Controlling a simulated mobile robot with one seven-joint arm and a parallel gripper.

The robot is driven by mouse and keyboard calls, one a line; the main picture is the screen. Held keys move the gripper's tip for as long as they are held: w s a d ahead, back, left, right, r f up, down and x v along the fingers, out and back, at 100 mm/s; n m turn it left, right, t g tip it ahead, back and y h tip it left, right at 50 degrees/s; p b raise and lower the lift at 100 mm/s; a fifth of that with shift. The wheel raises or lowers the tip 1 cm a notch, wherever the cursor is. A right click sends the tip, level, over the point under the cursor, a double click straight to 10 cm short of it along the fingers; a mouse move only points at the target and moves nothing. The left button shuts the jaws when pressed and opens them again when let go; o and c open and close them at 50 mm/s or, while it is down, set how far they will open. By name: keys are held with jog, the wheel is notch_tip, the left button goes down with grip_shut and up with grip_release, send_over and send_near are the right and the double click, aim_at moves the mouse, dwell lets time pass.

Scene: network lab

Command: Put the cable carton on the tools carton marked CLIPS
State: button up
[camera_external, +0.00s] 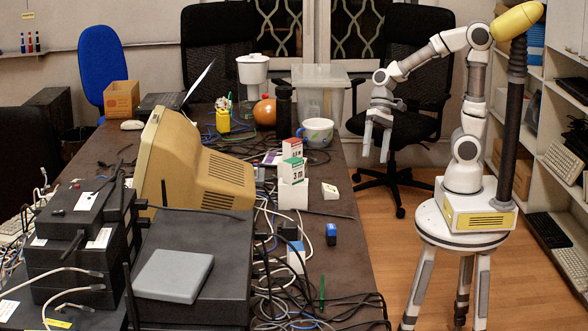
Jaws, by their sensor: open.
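A small white carton with a green top, marked "3 m" (292,172), stands upright on a white block on the dark table. A similar red-topped carton (291,149) stands just behind it, its marking too small to read surely. A white and blue carton (296,258) stands among cables nearer the front, and a small blue block (331,235) lies to its right. I cannot read CLIPS on any of them, so I cannot tell which is the tools carton. My gripper (376,152) is open and empty, pointing down beyond the table's right edge, apart from all cartons.
A beige monitor (205,165) and black equipment (195,250) fill the table's left. Cables (290,300) cover its front. A patterned mug (316,132), a clear bin (320,90) and a white switch plate (330,191) are near the cartons. The right table strip is fairly clear.

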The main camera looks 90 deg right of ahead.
jog(key=s+d+r+n+t+h, duration=0.3)
jog(key=s+r+n+h, duration=0.3)
jog(key=n, duration=0.5)
jog(key=shift+s+d+r+t, duration=0.3)
jog(key=shift+s+d, duration=0.25)
jog(key=shift+s, duration=0.35)
notch_tip(320, 180, up, 16)
jog(key=p, duration=1.6)
